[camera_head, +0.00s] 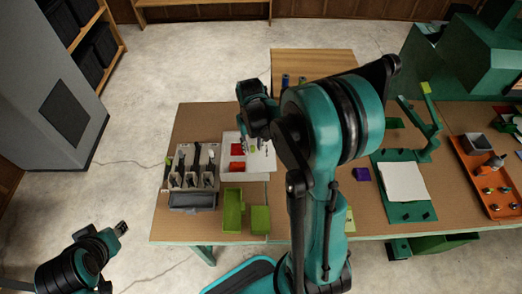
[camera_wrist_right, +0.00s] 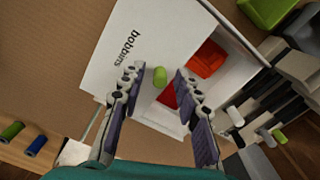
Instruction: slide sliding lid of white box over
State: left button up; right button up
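The white box (camera_head: 229,172) stands on the table, and its white lid (camera_wrist_right: 132,42), marked "bobbins", covers part of it. The open part shows red contents (camera_wrist_right: 207,58) inside. A small green knob (camera_wrist_right: 159,76) is at the edge of the lid. My right gripper (camera_wrist_right: 160,72) is open, its two fingers on either side of the knob with gaps visible; I cannot tell how high the tips are. In the head view my right arm hides part of the box. My left gripper (camera_head: 121,228) is off the table at lower left, too small to judge.
A grey holder with dark tools (camera_head: 192,180) stands left of the box. Green bins (camera_head: 233,212) stand in front of it. Blue and green spools (camera_wrist_right: 36,145) stand behind. A green stand (camera_head: 404,210) and orange tray (camera_head: 492,205) are at right.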

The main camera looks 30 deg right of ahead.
grip_shut()
jog(key=shift+w+a, duration=0.8)
jog(key=shift+a, duration=0.55)
jog(key=shift+w+a, duration=0.85)
jog(key=shift+a, duration=0.55)
jog(key=shift+w+a, duration=0.8)
jog(key=shift+a, duration=0.55)
grip_release()
jog(key=shift+r, duration=0.1)
jog(key=shift+r+p, duration=1.95)
jog(key=shift+r, duration=1)
